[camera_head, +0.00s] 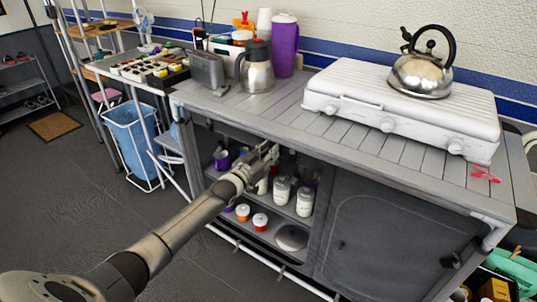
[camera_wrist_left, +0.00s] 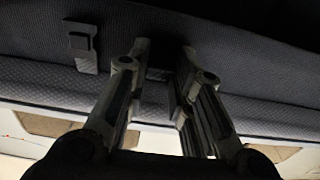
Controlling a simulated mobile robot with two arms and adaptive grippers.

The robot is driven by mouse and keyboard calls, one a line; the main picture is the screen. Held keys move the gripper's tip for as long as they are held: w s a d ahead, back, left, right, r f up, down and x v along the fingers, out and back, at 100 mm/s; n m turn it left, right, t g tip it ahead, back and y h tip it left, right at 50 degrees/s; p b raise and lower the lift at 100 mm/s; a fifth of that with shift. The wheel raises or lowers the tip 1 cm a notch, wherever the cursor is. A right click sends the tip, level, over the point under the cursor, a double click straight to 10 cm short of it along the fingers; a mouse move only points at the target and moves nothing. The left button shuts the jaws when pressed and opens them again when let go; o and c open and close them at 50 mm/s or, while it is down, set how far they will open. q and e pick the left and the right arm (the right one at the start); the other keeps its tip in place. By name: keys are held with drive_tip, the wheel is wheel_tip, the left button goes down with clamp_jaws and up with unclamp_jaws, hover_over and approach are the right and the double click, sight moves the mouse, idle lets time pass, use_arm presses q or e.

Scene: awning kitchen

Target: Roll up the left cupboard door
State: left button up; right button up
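The left cupboard (camera_head: 262,205) under the counter has an open front, and its shelves and jars show. Dark fabric lies along its top edge; I cannot tell how much of it is the rolled door. My left gripper (camera_head: 270,154) is at the upper part of this opening, just under the counter edge. In the left wrist view its two fingers (camera_wrist_left: 164,58) are apart, in front of dark fabric (camera_wrist_left: 225,35) and a lighter fabric band (camera_wrist_left: 45,82). A small dark piece shows between the fingers; I cannot tell if they touch it. My right gripper is out of view.
The right cupboard door (camera_head: 395,240) is closed. On the counter stand a white stove (camera_head: 400,108) with a kettle (camera_head: 422,72), a steel jug (camera_head: 256,70) and a purple pitcher (camera_head: 284,48). Jars (camera_head: 281,190) stand inside the left cupboard. A blue bin (camera_head: 130,135) stands to the left.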

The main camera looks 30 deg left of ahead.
use_arm(q)
drive_tip(key=o, duration=0.3)
drive_tip(key=shift+r, duration=0.1)
drive_tip(key=s, duration=0.8)
drive_tip(key=s+a, duration=0.1)
drive_tip(key=s, duration=0.3)
idle(0.5)
